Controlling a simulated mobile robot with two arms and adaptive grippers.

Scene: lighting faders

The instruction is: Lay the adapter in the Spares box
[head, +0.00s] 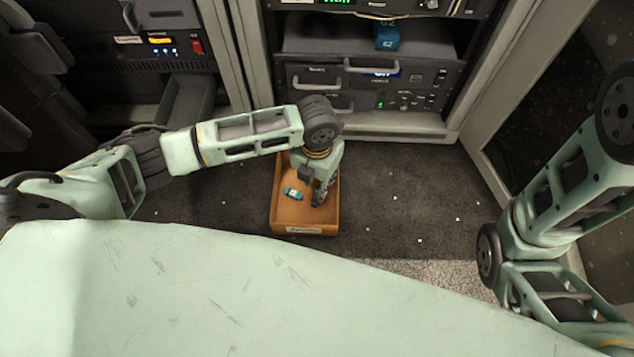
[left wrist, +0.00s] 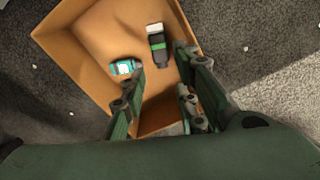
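An open brown box (head: 277,205) stands on the floor, with a white label on its front that I cannot read; it also fills much of the left wrist view (left wrist: 82,72). My left gripper (head: 320,197) points down into the box. In the left wrist view its fingers (left wrist: 163,62) are spread, with nothing gripped. A dark stick-like piece with a green band and a pale end (left wrist: 157,45), possibly the adapter, lies in the box just beyond the gap between the fingertips. A small teal piece (left wrist: 122,68) lies left of it, also seen in the head view (head: 293,193). My right gripper is out of frame.
A rack with shelves and drawers (head: 365,75) stands behind the box, with a blue box (head: 387,37) on its shelf. Another equipment rack (head: 165,55) is at the back left. Dark carpet (head: 400,195) right of the box is clear, apart from small pale specks.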

